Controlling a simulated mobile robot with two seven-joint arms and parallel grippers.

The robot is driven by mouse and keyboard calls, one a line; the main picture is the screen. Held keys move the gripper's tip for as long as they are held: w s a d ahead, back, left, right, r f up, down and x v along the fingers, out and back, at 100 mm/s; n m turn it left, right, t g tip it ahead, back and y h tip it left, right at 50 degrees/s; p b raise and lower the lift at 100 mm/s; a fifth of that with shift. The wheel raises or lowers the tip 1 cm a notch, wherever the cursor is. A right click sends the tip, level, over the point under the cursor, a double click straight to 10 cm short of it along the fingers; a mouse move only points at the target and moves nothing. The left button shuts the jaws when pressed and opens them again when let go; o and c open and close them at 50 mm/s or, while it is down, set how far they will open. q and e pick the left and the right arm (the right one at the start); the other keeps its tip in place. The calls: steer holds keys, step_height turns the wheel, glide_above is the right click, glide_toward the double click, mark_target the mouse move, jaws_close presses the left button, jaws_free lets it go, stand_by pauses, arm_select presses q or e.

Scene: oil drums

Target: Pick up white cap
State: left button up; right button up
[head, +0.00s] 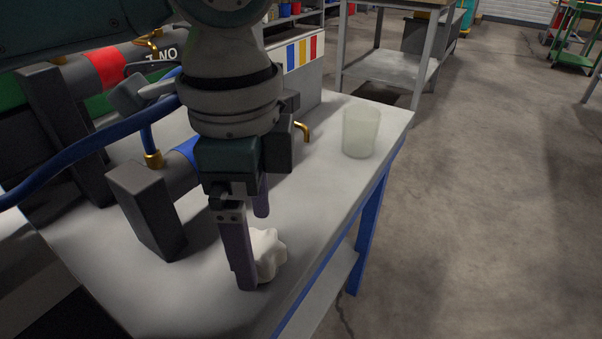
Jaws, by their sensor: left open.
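The white cap (271,254), a small lumpy-edged white piece, rests on the pale workbench top (310,200) near its front edge. My left gripper (253,250) comes down from above at the cap. Its two dark purple fingers are apart, one in front of the cap's left side and one behind it. The near finger hides part of the cap, and I cannot tell whether either finger touches it. My right gripper is not in view.
A translucent cup (361,132) stands at the bench's right corner. Dark grey blocks (147,210) and a pipe with a brass fitting stand to the left of the gripper. A blue hose (80,150) crosses at left. The bench between cap and cup is clear.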

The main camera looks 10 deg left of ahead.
mark_target(259, 244)
arm_select(q)
steer(key=f, duration=0.2)
steer(key=f+b, duration=0.1)
steer(key=shift+d+f, duration=0.25)
steer(key=shift+r, duration=0.1)
steer(key=c, duration=1.4)
